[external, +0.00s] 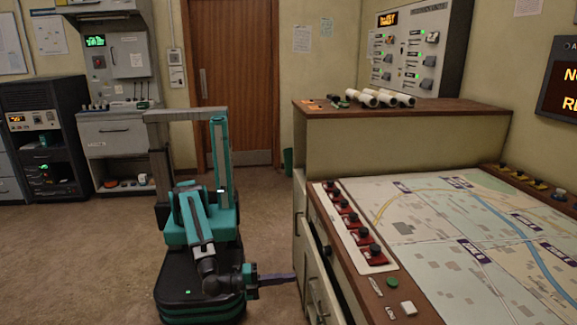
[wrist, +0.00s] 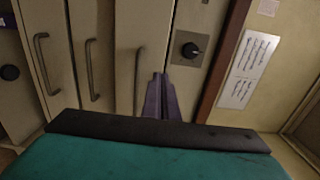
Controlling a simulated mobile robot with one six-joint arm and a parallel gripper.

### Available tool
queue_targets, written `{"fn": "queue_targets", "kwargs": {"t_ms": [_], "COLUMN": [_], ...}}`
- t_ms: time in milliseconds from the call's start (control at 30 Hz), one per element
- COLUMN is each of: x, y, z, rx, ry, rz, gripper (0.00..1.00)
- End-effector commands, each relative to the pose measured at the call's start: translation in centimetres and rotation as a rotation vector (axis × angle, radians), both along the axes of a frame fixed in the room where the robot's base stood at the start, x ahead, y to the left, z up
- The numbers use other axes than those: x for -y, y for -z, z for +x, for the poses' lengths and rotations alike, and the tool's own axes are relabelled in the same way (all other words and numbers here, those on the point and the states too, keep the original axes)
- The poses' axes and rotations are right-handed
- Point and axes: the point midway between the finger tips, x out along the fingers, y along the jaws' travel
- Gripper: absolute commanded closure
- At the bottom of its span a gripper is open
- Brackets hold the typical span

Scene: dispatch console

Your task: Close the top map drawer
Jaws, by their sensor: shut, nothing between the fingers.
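The console's cream drawer fronts (external: 312,262) are on its left side, below the map top, seen at a steep angle. In the wrist view the fronts appear turned on their side, with several long bar handles. The drawer front nearest the wooden edge has a handle (wrist: 138,78) just left of my fingertips. I cannot tell how far this drawer stands out. My gripper (external: 292,277) is shut and empty, pointing right at the drawer fronts. Its dark purple fingers (wrist: 158,84) show in the wrist view; I cannot tell whether they touch the front.
A black knob on a dark plate (wrist: 190,50) is right of the fingers, beside a brown wooden edge (wrist: 224,60). The map table (external: 440,225) carries a row of red-based switches (external: 352,218). Open floor (external: 90,265) lies to the left.

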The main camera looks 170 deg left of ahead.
Motion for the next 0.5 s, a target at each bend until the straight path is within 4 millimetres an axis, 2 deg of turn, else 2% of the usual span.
{"fn": "queue_targets", "kwargs": {"t_ms": [500], "x": [-7.0], "y": [0.1], "z": [0.0], "rx": [0.001], "ry": [-0.001], "rz": [0.0], "gripper": [1.0]}}
